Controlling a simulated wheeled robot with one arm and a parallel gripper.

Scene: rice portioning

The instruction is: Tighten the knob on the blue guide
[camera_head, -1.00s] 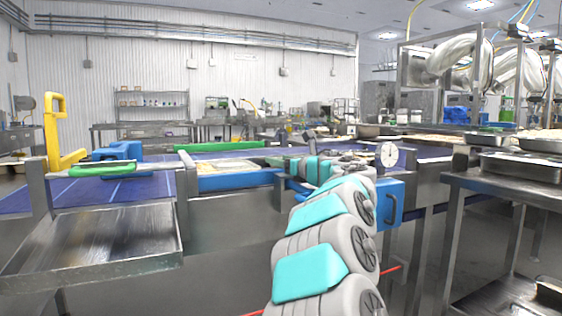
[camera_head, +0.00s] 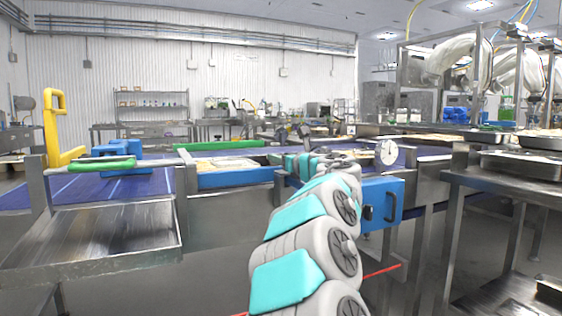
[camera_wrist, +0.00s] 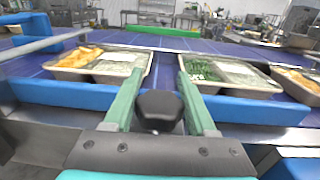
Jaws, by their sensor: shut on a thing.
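The black knob (camera_wrist: 160,108) sits between the two green fingers of my gripper (camera_wrist: 160,82) in the wrist view. My gripper is shut on the knob. The blue guide (camera_wrist: 60,95) runs as a long rail along the near edge of the belt, on both sides of the knob. In the head view the blue guide (camera_head: 235,178) shows left of my arm. There my arm hides the knob, and the fingertips cannot be made out clearly.
Food trays, one (camera_wrist: 90,64) left and one (camera_wrist: 200,70) right of the fingers, lie on the purple belt (camera_wrist: 170,43) beyond the guide. A blue box with a handle (camera_head: 382,205) and a round dial (camera_head: 387,152) stand right of my arm. A steel table (camera_head: 500,180) is at right.

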